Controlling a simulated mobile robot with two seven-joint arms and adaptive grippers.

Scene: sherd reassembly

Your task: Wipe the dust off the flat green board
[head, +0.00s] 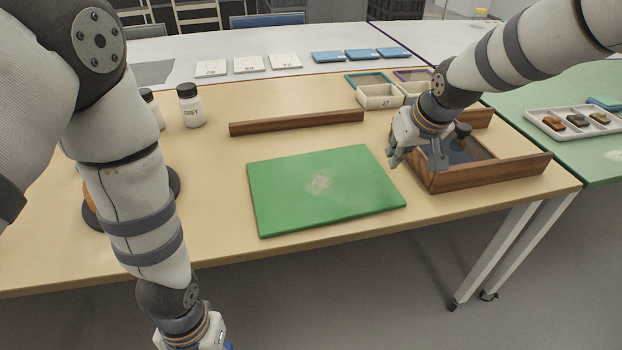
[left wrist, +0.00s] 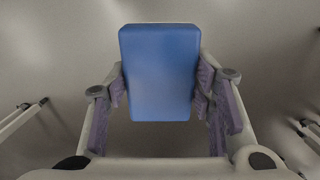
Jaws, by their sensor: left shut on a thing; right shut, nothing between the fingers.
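The flat green board (head: 290,205) lies on the wooden table near its front edge. A pale dust patch (head: 319,182) is on its upper middle. My left gripper (head: 215,345) is low in front of the table, cut off by the bottom edge of the head view. In the left wrist view its fingers are shut on a blue block-like thing (left wrist: 159,72), with bare floor behind it. My right gripper (head: 415,160) is shut and empty, to the right of the board and by the left side of the wooden tray.
The wooden tray (head: 485,178) stands right of the board. A wooden bar (head: 297,122) lies behind the board. Bottles (head: 190,105) stand at the back left. A small white box (head: 380,97) is at the back. A green table (head: 590,158) with a sherd tray adjoins at right.

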